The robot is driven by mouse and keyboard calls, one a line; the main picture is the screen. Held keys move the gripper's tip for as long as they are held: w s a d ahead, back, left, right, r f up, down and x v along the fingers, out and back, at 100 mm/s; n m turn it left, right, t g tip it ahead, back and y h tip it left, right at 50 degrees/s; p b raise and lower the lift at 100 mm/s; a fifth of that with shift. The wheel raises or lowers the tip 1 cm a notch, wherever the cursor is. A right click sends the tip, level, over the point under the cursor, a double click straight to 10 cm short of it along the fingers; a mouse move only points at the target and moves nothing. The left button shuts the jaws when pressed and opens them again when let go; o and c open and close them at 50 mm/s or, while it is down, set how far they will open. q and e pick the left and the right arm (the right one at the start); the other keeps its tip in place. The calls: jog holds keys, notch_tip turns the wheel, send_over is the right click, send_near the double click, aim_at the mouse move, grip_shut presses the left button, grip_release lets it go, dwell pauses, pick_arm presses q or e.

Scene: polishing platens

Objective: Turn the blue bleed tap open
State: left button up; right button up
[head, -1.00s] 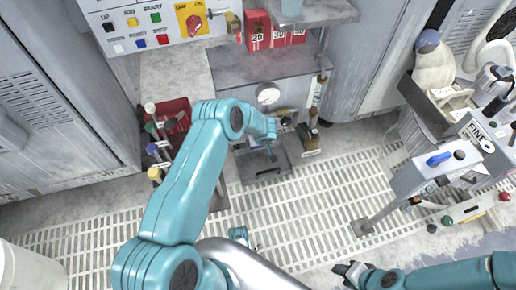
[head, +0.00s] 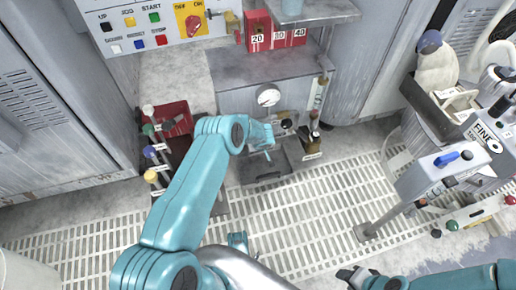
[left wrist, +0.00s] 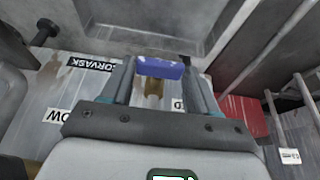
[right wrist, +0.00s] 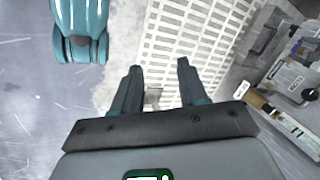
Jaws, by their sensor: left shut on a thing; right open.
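In the left wrist view, the blue tap handle (left wrist: 160,68) lies crosswise between my left gripper's fingers (left wrist: 160,82), above a brass body (left wrist: 153,90). My left gripper (head: 268,152) is shut on this handle, low in front of the grey cabinet in the head view. The arm and fingers hide the tap there. My right gripper (head: 348,274) is open and empty over the floor at the bottom; its parted fingers also show in the right wrist view (right wrist: 157,85).
A pressure gauge (head: 268,97) sits behind my left gripper. A rack of coloured knobs (head: 152,150) stands left of my arm. A grey post box with another blue lever (head: 446,159) stands at the right. The floor grating (head: 310,215) between is mostly clear.

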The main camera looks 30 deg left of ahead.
pick_arm(q)
jog(key=t+h+p, duration=0.1)
jog(key=p, duration=0.3)
jog(key=t+h+p, duration=0.1)
jog(key=p, duration=0.3)
jog(key=s+n+t+h+p, duration=0.1)
jog(key=t+p, duration=0.1)
jog(key=p, duration=0.2)
jog(key=shift+a+f, duration=0.2)
jog(key=shift+a, duration=0.2)
pick_arm(e)
notch_tip(320, 180, up, 12)
jog(key=s+a, duration=0.1)
jog(key=s, duration=0.1)
jog(key=shift+a+n+g, duration=0.2)
jog(key=shift+n+g, duration=0.1)
jog(key=shift+g, duration=0.1)
jog(key=shift+f, duration=0.1)
pick_arm(q)
jog(key=o, duration=1.1)
jog(key=shift+c, duration=0.2)
jog(key=shift+r, duration=0.1)
jog(key=p+v, duration=1.6)
jog(key=p, duration=0.5)
jog(key=shift+s+a, duration=0.2)
pick_arm(e)
notch_tip(320, 180, up, 21)
